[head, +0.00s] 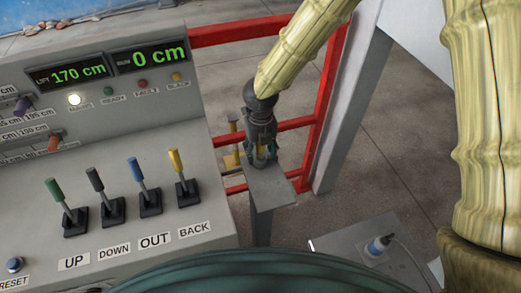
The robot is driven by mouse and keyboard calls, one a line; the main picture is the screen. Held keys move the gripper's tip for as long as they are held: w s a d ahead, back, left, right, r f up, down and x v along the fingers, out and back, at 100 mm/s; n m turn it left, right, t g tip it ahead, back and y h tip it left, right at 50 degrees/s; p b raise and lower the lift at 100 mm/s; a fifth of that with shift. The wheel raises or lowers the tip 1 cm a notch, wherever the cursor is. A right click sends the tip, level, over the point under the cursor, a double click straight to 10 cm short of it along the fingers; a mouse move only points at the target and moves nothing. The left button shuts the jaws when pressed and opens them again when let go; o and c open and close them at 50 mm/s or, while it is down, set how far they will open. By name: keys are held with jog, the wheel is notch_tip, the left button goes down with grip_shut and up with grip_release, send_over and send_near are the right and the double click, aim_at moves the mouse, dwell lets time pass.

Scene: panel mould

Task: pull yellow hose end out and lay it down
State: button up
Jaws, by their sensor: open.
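My gripper (262,158) points down over the top of a grey stand (272,186), to the right of the control panel. Its jaws are open. A small yellow piece (261,151) shows between the fingers, perhaps the yellow hose end; most of it is hidden by the fingers. I cannot tell whether the fingers touch it or how it sits in the stand.
The control panel (120,240) with several coloured levers stands close on the left. A red frame (318,110) and a grey post (350,95) stand behind the gripper.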

jog(key=shift+s+r, duration=0.2)
jog(key=shift+s, duration=0.05)
jog(key=shift+c, duration=0.6)
jog(key=shift+s+r, duration=0.1)
jog(key=shift+s, duration=0.05)
jog(key=c, duration=0.3)
grip_shut()
jog(key=shift+w, duration=0.25)
jog(key=shift+r+p, duration=2.75)
jog(key=shift+p, duration=0.05)
jog(key=shift+r+p, duration=1.7)
jog(key=shift+r, duration=0.3)
